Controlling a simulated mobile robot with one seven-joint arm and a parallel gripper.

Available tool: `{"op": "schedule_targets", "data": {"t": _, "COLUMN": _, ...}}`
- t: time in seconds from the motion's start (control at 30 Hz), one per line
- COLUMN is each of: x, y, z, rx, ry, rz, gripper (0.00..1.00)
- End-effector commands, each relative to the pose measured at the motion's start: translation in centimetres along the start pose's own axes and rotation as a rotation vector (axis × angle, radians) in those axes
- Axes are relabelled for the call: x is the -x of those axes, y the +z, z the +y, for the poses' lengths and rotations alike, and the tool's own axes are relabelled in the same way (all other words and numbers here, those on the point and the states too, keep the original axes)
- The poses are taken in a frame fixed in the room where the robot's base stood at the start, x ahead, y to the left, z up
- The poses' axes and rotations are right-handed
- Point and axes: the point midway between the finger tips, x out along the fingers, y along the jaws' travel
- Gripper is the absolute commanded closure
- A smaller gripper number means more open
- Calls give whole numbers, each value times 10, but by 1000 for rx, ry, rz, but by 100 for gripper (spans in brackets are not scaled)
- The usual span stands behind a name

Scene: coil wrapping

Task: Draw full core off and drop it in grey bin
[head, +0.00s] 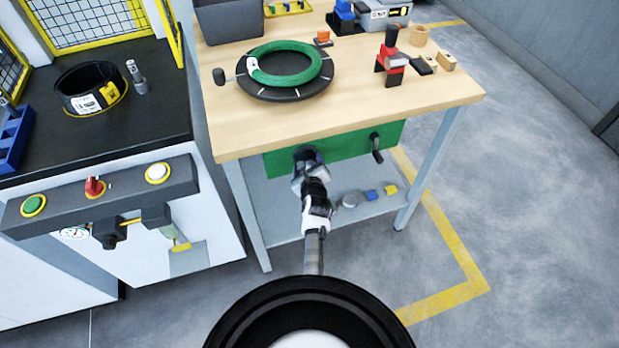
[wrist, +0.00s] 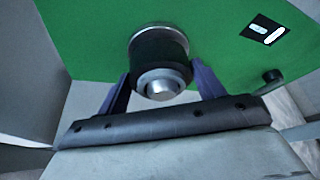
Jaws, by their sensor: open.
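A black core (wrist: 158,46) sits on a spindle on the green panel (wrist: 85,30), with a silver shaft end facing the wrist camera. My gripper (wrist: 160,72) is open, with one finger on each side of the core. Whether the fingers touch it cannot be told. In the head view my gripper (head: 306,162) is at the left part of the green panel (head: 343,146) under the workbench's front edge and largely hides the core. A dark grey bin (head: 228,22) stands at the back left of the workbench.
A green coil (head: 290,52) lies on a black disc on the wooden workbench (head: 400,105). A black crank (head: 376,150) sticks out at the panel's right. Small parts lie on the lower shelf (head: 290,222). A machine with a black top (head: 150,110) stands at left. Floor at right is clear.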

Motion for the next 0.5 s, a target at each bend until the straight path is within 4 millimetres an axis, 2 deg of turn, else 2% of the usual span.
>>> {"op": "schedule_targets", "data": {"t": 0.13, "x": -8, "y": -1, "z": 0, "rx": -1, "ry": 0, "rz": 0, "gripper": 32}}
{"op": "schedule_targets", "data": {"t": 0.43, "x": -8, "y": 0, "z": 0, "rx": -1, "ry": 0, "rz": 0, "gripper": 32}}
{"op": "schedule_targets", "data": {"t": 0.5, "x": -8, "y": 0, "z": 0, "rx": -1, "ry": 0, "rz": 0, "gripper": 40}}
